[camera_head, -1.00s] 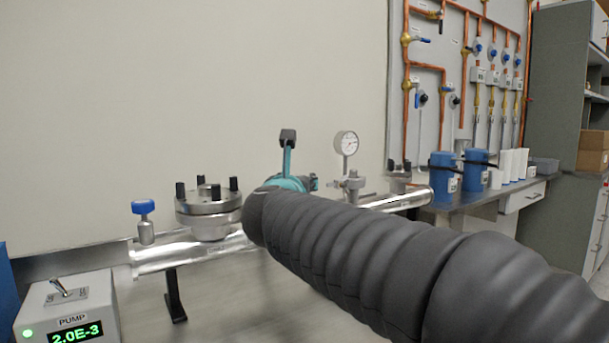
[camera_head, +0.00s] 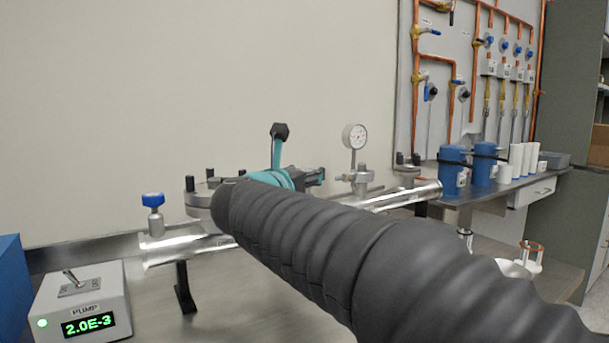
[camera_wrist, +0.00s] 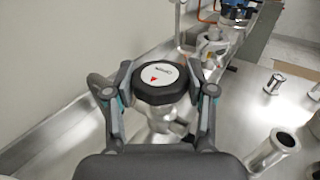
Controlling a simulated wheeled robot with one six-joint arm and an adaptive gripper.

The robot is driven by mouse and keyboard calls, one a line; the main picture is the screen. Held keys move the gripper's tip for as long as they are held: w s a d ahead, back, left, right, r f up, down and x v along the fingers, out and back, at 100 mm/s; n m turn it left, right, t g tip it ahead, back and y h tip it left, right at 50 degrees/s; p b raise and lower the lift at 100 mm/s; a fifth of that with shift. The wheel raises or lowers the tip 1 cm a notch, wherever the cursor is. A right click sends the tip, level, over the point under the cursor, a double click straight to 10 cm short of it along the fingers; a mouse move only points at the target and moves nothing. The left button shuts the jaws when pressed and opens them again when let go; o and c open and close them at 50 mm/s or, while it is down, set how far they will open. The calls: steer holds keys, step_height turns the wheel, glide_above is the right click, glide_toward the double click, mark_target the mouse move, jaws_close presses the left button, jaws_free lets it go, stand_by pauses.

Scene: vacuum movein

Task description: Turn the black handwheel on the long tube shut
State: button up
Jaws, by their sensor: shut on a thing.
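The black handwheel (camera_wrist: 160,87) is in the middle of the wrist view, with a white round cap bearing a red arrow. My gripper (camera_wrist: 160,72) has one finger on each side of its rim and is shut on it. In the head view my gripper (camera_head: 314,177) is partly seen beyond my arm, and the handwheel is hidden there. The long silver tube (camera_head: 185,248) runs along the wall in the head view. My arm covers its middle part.
A blue-topped valve (camera_head: 153,202), a bolted flange (camera_head: 196,199) and a gauge (camera_head: 355,137) stand on the tube. The pump box (camera_head: 82,302) reads 2.0E-3 at the lower left. Loose metal fittings (camera_wrist: 272,150) lie on the bench to the right in the wrist view.

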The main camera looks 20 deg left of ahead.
steer(key=o, duration=1.2)
steer(key=shift+c, duration=0.2)
steer(key=shift+s+a, duration=0.15)
steer(key=shift+s, duration=1.7)
steer(key=shift+s+a, duration=0.15)
steer(key=shift+s, duration=1.7)
